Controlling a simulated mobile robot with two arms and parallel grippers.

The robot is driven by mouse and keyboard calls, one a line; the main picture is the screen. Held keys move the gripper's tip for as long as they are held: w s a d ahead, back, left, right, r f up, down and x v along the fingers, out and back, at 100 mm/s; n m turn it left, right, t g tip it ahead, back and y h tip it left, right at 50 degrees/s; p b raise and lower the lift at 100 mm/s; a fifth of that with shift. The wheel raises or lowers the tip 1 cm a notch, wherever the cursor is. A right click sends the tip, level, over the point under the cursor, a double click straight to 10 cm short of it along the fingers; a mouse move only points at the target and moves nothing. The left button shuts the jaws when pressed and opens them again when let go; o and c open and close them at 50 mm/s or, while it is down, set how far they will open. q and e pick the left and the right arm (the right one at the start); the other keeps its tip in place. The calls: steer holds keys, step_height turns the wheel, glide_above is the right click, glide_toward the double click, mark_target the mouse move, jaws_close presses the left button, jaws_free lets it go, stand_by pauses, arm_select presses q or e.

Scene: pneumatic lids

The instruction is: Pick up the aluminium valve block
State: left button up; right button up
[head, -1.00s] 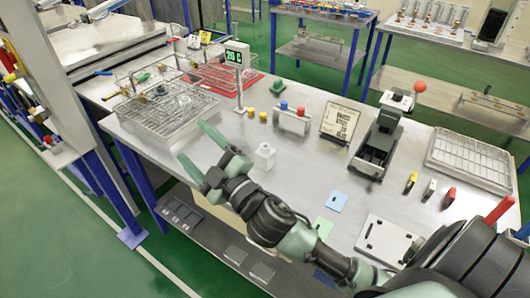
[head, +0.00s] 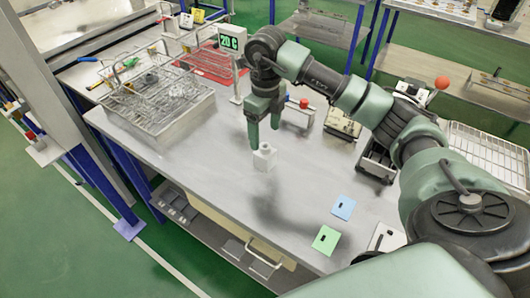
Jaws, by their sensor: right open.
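The aluminium valve block (head: 264,158) is a small pale block with a narrower top, upright on the bare steel workbench (head: 200,168) in the head view. My right gripper (head: 264,135) points down just above and behind it in the picture. Its two green fingers are spread apart with nothing between them. The left fingertip comes down close to the block's top. I cannot tell whether it touches. My left gripper is not in view.
A wire basket tray (head: 165,125) with metal parts stands at the left. A sign post (head: 236,75) stands behind the arm. Blue (head: 343,207) and green (head: 326,240) cards lie near the front edge. The bench left of the block is clear.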

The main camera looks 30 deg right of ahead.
mark_target(265, 148)
steer(key=shift+s+d+f, duration=0.15)
steer(key=shift+f, duration=0.2)
steer(key=f+p, duration=0.2)
steer(key=f, duration=0.1)
steer(key=f+p, duration=0.1)
steer(key=f, duration=0.1)
steer(key=shift+w+f, duration=0.25)
steer(key=shift+w, duration=0.05)
steer(key=shift+f, duration=0.6)
steer(key=shift+w, duration=0.1)
jaws_close()
